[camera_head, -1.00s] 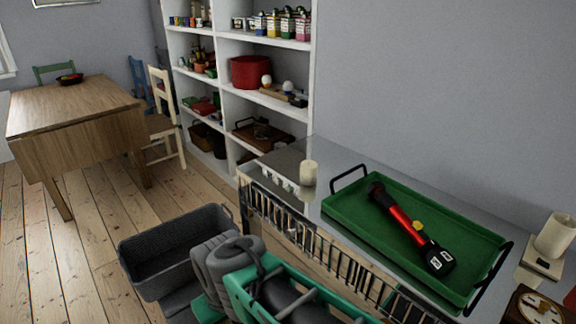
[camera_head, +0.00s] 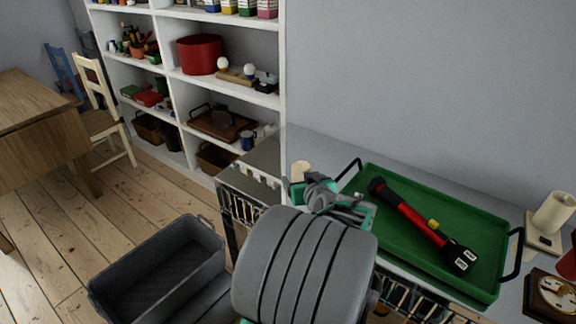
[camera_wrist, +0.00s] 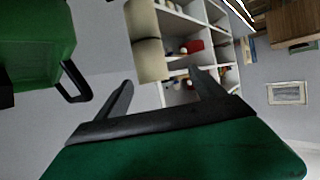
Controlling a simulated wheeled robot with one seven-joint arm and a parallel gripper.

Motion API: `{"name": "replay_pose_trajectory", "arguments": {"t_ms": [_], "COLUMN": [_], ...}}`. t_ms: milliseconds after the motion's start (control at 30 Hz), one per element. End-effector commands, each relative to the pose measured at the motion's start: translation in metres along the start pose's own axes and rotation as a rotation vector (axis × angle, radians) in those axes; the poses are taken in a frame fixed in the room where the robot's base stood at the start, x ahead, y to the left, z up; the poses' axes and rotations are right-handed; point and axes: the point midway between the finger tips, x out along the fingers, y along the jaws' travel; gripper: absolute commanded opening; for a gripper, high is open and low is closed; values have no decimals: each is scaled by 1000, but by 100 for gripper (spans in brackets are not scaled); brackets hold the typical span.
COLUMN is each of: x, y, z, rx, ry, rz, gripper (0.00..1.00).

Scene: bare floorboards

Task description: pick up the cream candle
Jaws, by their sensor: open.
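The cream candle (camera_head: 300,170) stands on the grey counter top, left of the green tray. In the head view my gripper (camera_head: 318,188) is close to it and hides its lower part. In the wrist view the candle (camera_wrist: 147,42) is a pale cylinder with a darker band, just beyond the fingertips. My gripper (camera_wrist: 160,78) is open with nothing between its fingers. Whether a finger touches the candle I cannot tell.
The green tray (camera_head: 393,250) with a black and red tool (camera_head: 420,225) lies right of my gripper; its black handle (camera_wrist: 75,82) is near in the wrist view. White shelves (camera_head: 283,60) stand behind. A grey bin (camera_head: 125,285) sits below left.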

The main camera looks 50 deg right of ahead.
Motion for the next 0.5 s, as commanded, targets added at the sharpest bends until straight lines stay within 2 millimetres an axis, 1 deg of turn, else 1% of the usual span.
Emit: {"name": "replay_pose_trajectory", "arguments": {"t_ms": [33, 100, 267, 500], "x": [1, 8, 30, 71], "y": [8, 12, 14, 16], "z": [-1, -2, -2, -4], "rx": [7, 8, 9, 9], "ry": [12, 21, 18, 17], "rz": [14, 21, 21, 20], "gripper": [79, 79, 79, 79]}}
